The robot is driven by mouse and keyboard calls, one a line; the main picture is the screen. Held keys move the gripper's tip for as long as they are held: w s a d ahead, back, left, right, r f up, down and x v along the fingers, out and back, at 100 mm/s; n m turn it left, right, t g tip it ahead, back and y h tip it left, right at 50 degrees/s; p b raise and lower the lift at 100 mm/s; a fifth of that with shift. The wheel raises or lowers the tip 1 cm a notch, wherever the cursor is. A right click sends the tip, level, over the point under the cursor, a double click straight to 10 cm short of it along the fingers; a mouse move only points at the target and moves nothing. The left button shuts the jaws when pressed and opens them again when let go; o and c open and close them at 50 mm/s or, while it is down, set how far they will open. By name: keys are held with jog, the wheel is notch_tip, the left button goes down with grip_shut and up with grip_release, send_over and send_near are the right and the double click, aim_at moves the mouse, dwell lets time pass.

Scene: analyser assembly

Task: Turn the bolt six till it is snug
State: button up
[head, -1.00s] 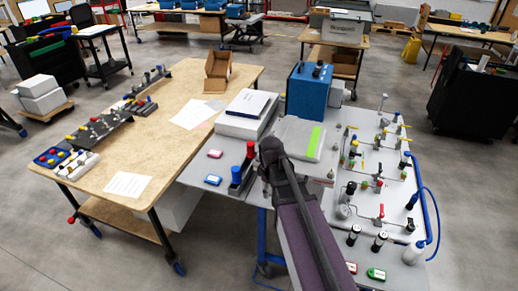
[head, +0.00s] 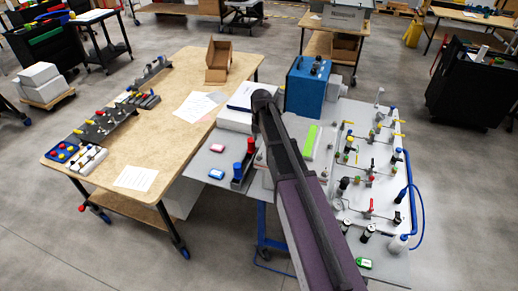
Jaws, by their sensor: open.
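Bolt six cannot be picked out in the head view; the parts are too small and my arm covers some of them. A grey flat-topped unit with a bright green strip (head: 311,141) lies on the grey bench (head: 208,160), partly behind my arm. A white panel (head: 385,150) with several valves, fittings and thin tubes stands to its right. My dark arm reaches up from the bottom of the picture, its bend beside the white boxes. My gripper is hidden behind the arm, so its contact with any bolt cannot be seen.
A blue box (head: 306,88) stands behind the grey unit. A red cylinder (head: 250,145) and a blue cylinder (head: 237,170) stand left of my arm. A wooden table (head: 160,135) with an open carton (head: 217,62) and papers adjoins on the left. Grey floor is clear in front.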

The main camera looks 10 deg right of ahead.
aim_at(259, 156)
jog(key=w+r+n+p, duration=0.1)
jog(key=w+r+n, duration=0.1)
jog(key=w+n, duration=0.1)
jog(key=shift+r+n+p, duration=0.3)
jog(key=shift+p, duration=0.1)
jog(key=shift+f, duration=0.15)
notch_tip(259, 156, down, 14)
jog(key=b, duration=1.4)
jog(key=shift+r, duration=0.25)
jog(key=shift+c, duration=0.2)
grip_shut()
